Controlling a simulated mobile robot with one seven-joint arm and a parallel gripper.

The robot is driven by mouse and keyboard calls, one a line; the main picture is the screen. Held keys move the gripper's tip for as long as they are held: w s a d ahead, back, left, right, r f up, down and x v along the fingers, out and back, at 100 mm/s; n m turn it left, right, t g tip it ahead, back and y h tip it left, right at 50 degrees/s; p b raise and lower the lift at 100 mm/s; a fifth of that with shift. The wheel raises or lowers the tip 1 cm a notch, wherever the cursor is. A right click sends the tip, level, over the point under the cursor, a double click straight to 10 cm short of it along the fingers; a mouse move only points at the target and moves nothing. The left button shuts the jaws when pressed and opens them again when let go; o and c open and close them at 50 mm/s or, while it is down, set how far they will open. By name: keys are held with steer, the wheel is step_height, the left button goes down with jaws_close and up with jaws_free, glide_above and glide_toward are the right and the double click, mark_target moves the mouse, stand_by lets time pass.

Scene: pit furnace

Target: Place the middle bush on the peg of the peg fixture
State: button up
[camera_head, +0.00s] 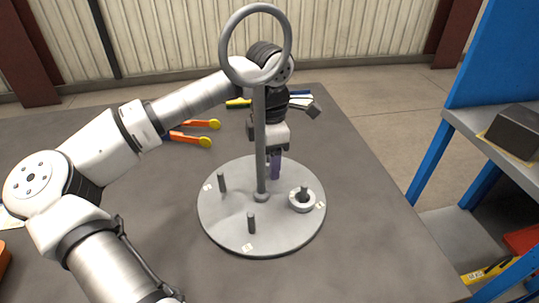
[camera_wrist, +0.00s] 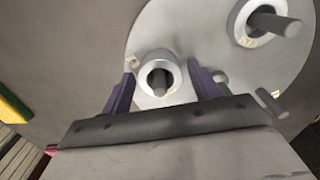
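The peg fixture (camera_head: 233,231) is a round grey plate with several upright pegs and a tall central post topped by a ring. A light grey bush (camera_head: 296,207) sits around its right peg; it also shows in the wrist view (camera_wrist: 243,22). A second pale bush (camera_wrist: 146,70) sits around another peg, whose dark end shows in its hole. My gripper (camera_head: 275,170) is low over the far side of the plate, partly behind the post. In the wrist view my gripper (camera_wrist: 160,70) has its purple fingers on either side of the second bush, with small gaps.
Two bare pegs stand on the plate, a left peg (camera_head: 222,183) and a front peg (camera_head: 251,223). The tall post (camera_head: 260,140) and its ring (camera_head: 226,45) rise beside my arm. Orange-handled tools (camera_head: 200,124) lie behind left. A blue shelf (camera_head: 500,55) stands right. The table front is clear.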

steer(key=shift+o, duration=0.2)
steer(key=shift+r, duration=3.9)
